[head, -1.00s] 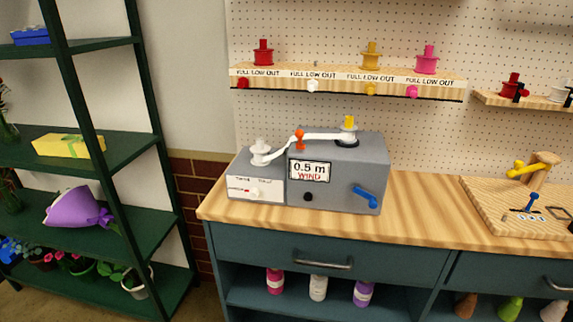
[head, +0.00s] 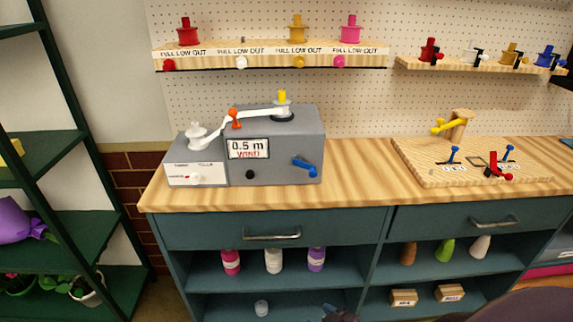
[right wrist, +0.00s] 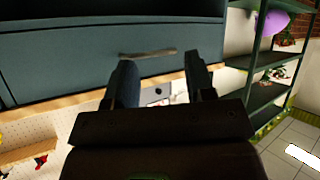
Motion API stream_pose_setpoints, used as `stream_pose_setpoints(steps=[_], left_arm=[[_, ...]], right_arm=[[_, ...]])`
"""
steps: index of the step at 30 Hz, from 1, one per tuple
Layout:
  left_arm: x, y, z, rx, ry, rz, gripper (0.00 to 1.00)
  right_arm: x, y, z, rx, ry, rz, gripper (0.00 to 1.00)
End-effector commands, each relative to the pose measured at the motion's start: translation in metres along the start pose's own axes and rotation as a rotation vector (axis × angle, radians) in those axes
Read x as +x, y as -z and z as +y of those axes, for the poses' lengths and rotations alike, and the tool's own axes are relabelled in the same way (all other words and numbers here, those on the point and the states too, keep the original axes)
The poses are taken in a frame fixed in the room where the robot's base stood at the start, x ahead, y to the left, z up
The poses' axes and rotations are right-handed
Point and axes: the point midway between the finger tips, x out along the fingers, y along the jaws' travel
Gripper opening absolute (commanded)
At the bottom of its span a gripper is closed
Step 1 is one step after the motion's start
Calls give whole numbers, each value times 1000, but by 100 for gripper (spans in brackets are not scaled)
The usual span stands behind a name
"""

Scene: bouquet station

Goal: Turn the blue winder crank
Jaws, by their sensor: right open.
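The grey winder (head: 290,140) stands on the left part of the wooden counter, with a "0.5 m WIND" display. Its blue crank (head: 305,167) is on the lower right of the front face and slants down to the right. White ribbon runs across the top from a white spool (head: 197,135) past an orange-red post to a yellow-topped spindle. In the right wrist view my right gripper (right wrist: 160,80) is open and empty, its fingers apart. Part of the grey winder (right wrist: 155,95) shows between them, partly hidden; I cannot make out the crank there. My left gripper is not in view.
The counter (head: 360,180) is clear between the winder and a wooden board (head: 430,172) with small levers on the right. A drawer handle (head: 272,236) juts out below the counter edge. A shelf of spools (head: 270,55) hangs above. A green rack (head: 100,235) stands at left.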

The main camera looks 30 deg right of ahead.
Motion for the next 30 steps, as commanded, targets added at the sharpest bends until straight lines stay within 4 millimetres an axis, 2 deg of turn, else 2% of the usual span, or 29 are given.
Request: stream_pose_setpoints(steps=[1, 5, 7, 10, 15, 18, 22, 27, 30], left_arm=[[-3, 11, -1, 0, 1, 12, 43], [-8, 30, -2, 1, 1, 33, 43], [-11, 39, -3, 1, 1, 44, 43], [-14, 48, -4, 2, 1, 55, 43], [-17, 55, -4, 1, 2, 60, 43], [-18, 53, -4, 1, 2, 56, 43], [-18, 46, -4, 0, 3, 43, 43], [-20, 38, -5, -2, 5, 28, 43], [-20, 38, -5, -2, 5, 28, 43]], right_arm=[[10, 33, 3, -38, 11, 54, 50], [34, 102, 14, -267, -11, 145, 50], [44, 137, 25, -493, -68, 165, 50], [54, 175, 44, -845, -187, 154, 50], [58, 222, 79, -1419, -437, 34, 50], [53, 236, 97, -1709, -575, -96, 50], [44, 236, 114, -2003, -699, -304, 50], [34, 239, 126, -2217, -765, -503, 50], [33, 238, 127, -2270, -759, -551, 50]])
